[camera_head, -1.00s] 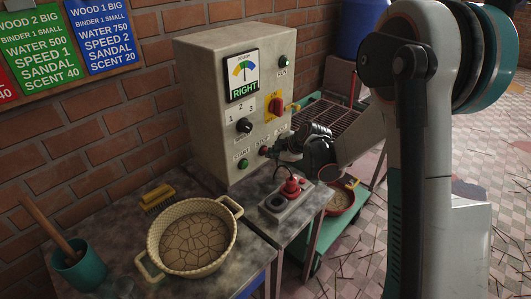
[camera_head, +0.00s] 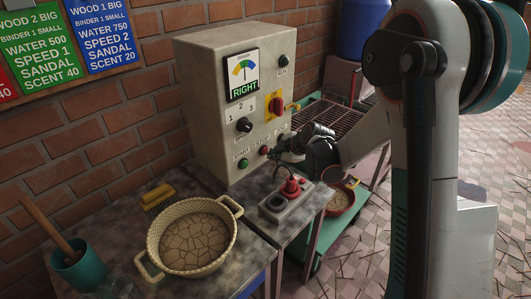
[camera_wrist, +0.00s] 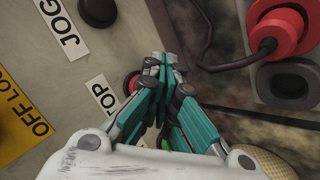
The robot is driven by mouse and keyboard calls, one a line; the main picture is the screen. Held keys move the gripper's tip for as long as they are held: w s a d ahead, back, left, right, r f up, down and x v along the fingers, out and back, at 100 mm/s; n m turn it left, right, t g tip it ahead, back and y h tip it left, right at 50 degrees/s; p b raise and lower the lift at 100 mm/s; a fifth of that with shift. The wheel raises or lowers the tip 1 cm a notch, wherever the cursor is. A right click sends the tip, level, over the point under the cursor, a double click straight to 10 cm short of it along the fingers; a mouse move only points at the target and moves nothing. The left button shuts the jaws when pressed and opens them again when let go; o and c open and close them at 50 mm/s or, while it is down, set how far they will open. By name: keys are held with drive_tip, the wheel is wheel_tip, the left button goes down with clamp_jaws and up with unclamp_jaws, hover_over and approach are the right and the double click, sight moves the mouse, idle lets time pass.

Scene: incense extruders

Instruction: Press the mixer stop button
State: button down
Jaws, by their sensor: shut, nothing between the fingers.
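The grey control box (camera_head: 215,100) stands on the table against the brick wall. Its red stop button (camera_head: 264,151) is low on the front, right of the green start button (camera_head: 243,163). My gripper (camera_head: 274,154) is shut and empty, just right of the stop button. Its closed fingertips also show in the wrist view (camera_wrist: 165,64). I cannot tell whether a finger touches the button.
A green cart (camera_head: 338,225) with a wire rack stands to the right.

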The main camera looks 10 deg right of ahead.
drive_tip(key=shift+s+d, duration=0.15)
drive_tip(key=shift+s, duration=0.1)
drive_tip(key=shift+d, duration=0.1)
drive_tip(key=shift+s+d+b, duration=0.2)
drive_tip(key=shift+s+d, duration=0.5)
drive_tip(key=shift+s, duration=0.3)
drive_tip(key=shift+s+d+b, duration=0.15)
drive_tip(key=shift+s+d, duration=0.55)
drive_tip(key=shift+s, duration=0.3)
